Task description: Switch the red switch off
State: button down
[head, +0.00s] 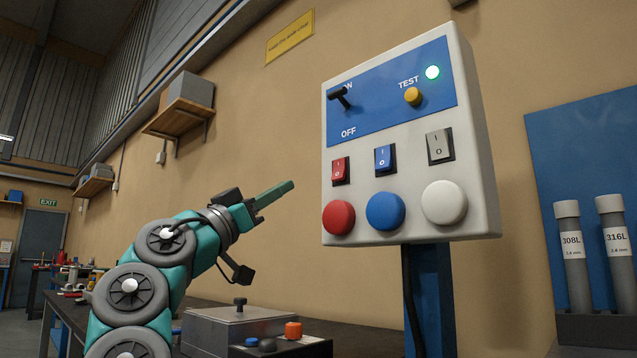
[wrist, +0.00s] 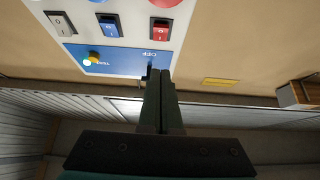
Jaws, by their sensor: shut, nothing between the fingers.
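The red rocker switch (head: 340,169) is at the left of a row of three rockers on the white control box (head: 410,240). It is marked I at the top and 0 at the bottom; I cannot tell which side is pressed. It also shows upside down at the top of the wrist view (wrist: 161,28). My gripper (head: 290,186) is shut and empty, left of the box in the head view and apart from the switch. In the wrist view its closed fingers (wrist: 160,74) point up toward the box, overlapping the edge of its blue panel.
Blue (head: 385,158) and grey (head: 439,146) rockers sit right of the red one. Red (head: 339,217), blue (head: 385,211) and white (head: 443,202) round buttons lie below.

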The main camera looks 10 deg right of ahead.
aim_at(336, 173)
jog(key=shift+w+d+f+p+x, duration=0.2)
jog(key=shift+f+p+x, duration=0.25)
jog(key=shift+x, duration=1.65)
jog(key=shift+w+d+f+p+x, duration=0.1)
jog(key=shift+d+f+p+x, duration=0.25)
jog(key=shift+x, duration=1.8)
jog(key=shift+w+d+f+p+x, duration=0.15)
jog(key=shift+f+p+x, duration=0.35)
jog(key=shift+x, duration=1.6)
jog(key=shift+w, duration=0.1)
